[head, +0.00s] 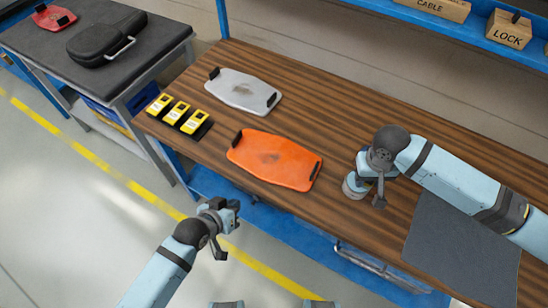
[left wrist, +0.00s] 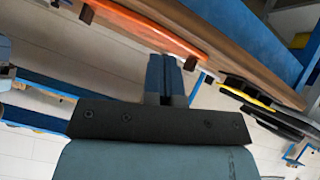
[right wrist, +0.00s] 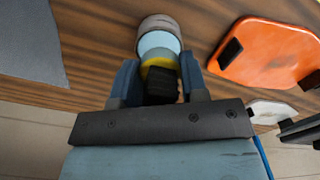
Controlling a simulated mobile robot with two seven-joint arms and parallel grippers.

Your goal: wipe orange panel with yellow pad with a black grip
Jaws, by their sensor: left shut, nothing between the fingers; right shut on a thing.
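The orange panel (head: 262,172) lies on the wooden bench, with black blocks at two ends and a dark smudge in its middle. It also shows at the right of the right wrist view (right wrist: 272,58). My right gripper (head: 368,180) is to the right of the panel, shut on the black grip of the yellow pad (right wrist: 158,62). Just beyond the pad is a round pale container with a light blue top (right wrist: 158,41); I cannot tell whether the pad touches it. My left gripper (head: 228,212) is shut and empty, in front of the bench edge.
A grey panel (head: 232,88) with a dark smudge and several yellow-and-black devices (head: 178,113) lie further left on the bench. A dark grey mat (head: 455,250) lies at the right. A side table (head: 60,50) holds a black case (head: 108,38) and a red panel (head: 54,17).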

